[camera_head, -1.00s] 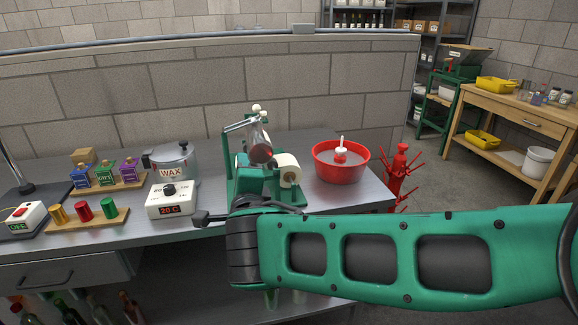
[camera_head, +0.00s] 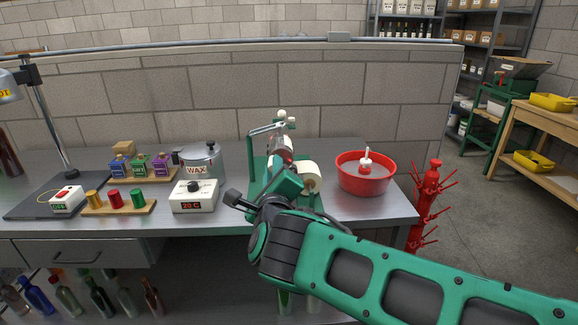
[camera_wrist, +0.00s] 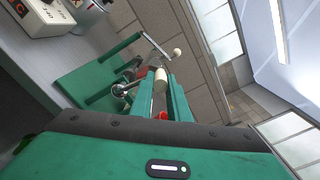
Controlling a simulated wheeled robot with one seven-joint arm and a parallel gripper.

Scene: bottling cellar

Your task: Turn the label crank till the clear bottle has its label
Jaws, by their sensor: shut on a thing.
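The green labelling machine (camera_head: 258,180) stands on the bench, partly hidden behind my arm. The clear bottle (camera_head: 283,146) lies in its top under a metal arm; I cannot tell whether it bears a label. A cream label roll (camera_head: 310,174) sits at its right side. In the wrist view my gripper (camera_wrist: 161,84) is shut on the cream handle of the label crank (camera_wrist: 161,77), which lies between the green fingers. The machine's green base (camera_wrist: 85,85) shows to the left of them. In the head view my wrist hides the crank.
A red bowl (camera_head: 364,180) stands right of the machine. A wax pot (camera_head: 203,163) and white control box (camera_head: 194,200) stand left, beside a wooden rack of coloured capsules (camera_head: 120,207). A red bottle tree (camera_head: 430,185) stands beyond the bench's right end.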

